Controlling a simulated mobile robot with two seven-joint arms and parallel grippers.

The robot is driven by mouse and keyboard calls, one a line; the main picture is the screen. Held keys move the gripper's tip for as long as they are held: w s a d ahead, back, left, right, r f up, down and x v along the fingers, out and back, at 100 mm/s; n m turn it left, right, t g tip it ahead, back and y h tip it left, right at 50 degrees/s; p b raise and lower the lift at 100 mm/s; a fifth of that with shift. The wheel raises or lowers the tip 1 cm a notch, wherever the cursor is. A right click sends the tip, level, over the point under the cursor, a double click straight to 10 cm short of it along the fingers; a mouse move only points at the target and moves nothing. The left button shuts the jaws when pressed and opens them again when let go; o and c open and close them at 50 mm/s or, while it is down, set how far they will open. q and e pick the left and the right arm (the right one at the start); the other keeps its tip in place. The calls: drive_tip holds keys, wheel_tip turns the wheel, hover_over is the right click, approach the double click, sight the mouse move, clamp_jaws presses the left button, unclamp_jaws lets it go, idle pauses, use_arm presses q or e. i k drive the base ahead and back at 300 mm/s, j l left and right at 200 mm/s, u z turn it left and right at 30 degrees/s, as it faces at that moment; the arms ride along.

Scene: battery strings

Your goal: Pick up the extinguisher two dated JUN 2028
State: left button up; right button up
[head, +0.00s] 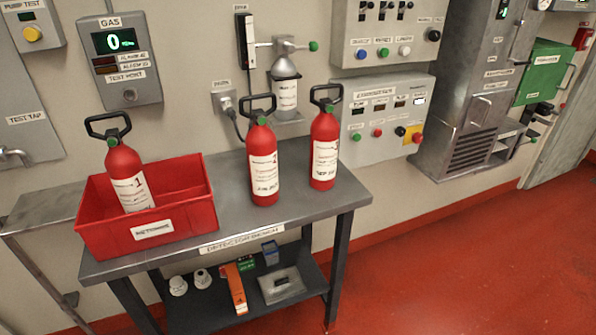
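Three red fire extinguishers with black handles and white labels are in the head view. One extinguisher (124,165) stands tilted in a red bin (185,219) at the left of a grey metal bench (300,222). A middle extinguisher (263,145) stands upright on the bench, right of the bin. A right extinguisher (324,127) stands upright beside it, slightly farther back, with a gap between them. The small dates and numbers on the labels are too blurred to read surely. Neither of my grippers is in view.
The bench's lower shelf (200,315) holds several small items, including an orange box (235,290). Wall panels and a mounted gas detector (119,60) are behind. A bracketed cylinder (286,92) hangs behind the middle extinguisher. Red floor (450,265) is clear at the right.

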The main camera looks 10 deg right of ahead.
sight(261, 142)
drive_tip(key=k+l+u, duration=0.15)
drive_tip(key=k+l, duration=0.15)
drive_tip(key=l, duration=0.25)
drive_tip(key=k+l+u, duration=0.1)
drive_tip(key=k+l, duration=0.2)
drive_tip(key=l, duration=0.2)
drive_tip(key=k+l+u, duration=0.15)
drive_tip(key=k+l, duration=0.2)
drive_tip(key=l, duration=0.15)
